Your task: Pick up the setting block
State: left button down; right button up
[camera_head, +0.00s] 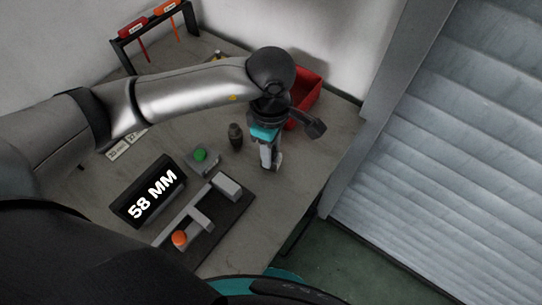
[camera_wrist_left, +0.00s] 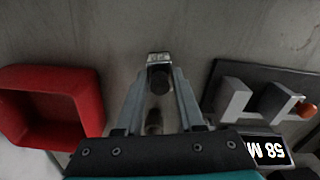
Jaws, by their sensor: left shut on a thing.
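My left gripper (camera_head: 268,163) reaches down over the right part of the grey table. In the left wrist view its two fingers (camera_wrist_left: 160,82) are shut on a small metallic piece, the setting block (camera_wrist_left: 159,58). The block shows at the fingertips, with a dark round part just below it in the picture. In the head view the setting block (camera_head: 278,161) is a small pale patch beside the fingertips, mostly hidden by them. I cannot tell whether it touches the table. My right gripper is not in view.
A red bin (camera_wrist_left: 98,100) is beside the gripper. A fixture (camera_head: 222,222) with grey blocks and an orange knob (camera_head: 180,238) is nearer me, by a "58 MM" display (camera_head: 150,192). A green button (camera_head: 200,154) and a dark bottle-shaped object (camera_head: 235,136) stand left of the gripper.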

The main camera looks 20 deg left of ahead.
pick_arm(q)
jog(key=shift+r, duration=0.1)
dwell(0.5)
notch_tip(320, 180, up, 20)
jog(key=p, duration=0.3)
jog(key=a+f+m, duration=0.2)
jog(key=a+m, duration=0.3)
jog(key=m, duration=1.1)
jog(key=shift+s+a+f, duration=0.15)
jog(key=shift+a+f, duration=0.15)
jog(key=shift+f, duration=0.1)
jog(key=shift+a, duration=0.1)
